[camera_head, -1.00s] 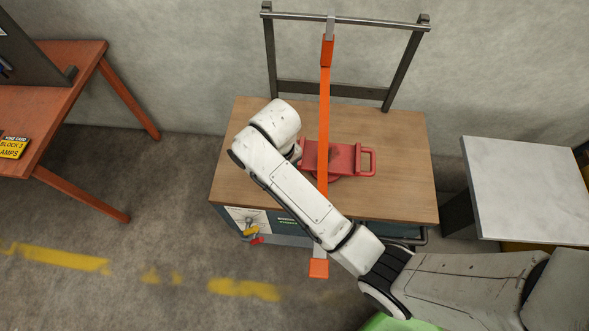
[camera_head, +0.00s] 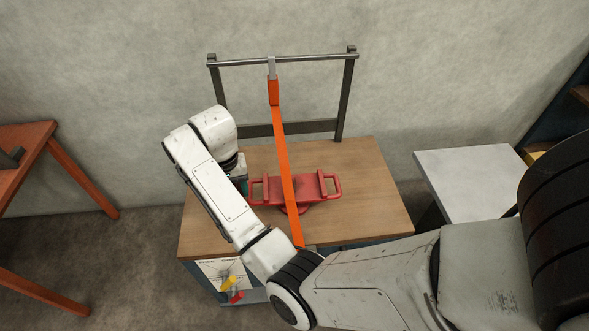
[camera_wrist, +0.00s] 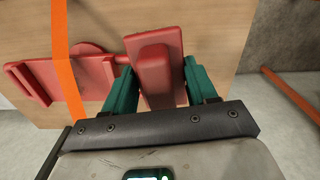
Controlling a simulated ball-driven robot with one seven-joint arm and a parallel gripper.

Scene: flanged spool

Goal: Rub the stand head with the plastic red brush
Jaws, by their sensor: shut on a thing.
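A red piece (camera_head: 318,184) with a raised body and a loop handle at each end sits on a round red base on the wooden bench top (camera_head: 370,215). My gripper (camera_wrist: 158,66) has teal fingers on both sides of a thick red block (camera_wrist: 155,65), shut on it. In the head view my gripper (camera_head: 240,176) is at the left end of the red piece, mostly hidden by my arm.
An orange strap (camera_head: 280,140) runs from a dark metal frame (camera_head: 346,95) down across the red piece to the bench front. A red table (camera_head: 28,140) stands left and a pale-topped table (camera_head: 470,185) right. Bare bench top lies around the red piece.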

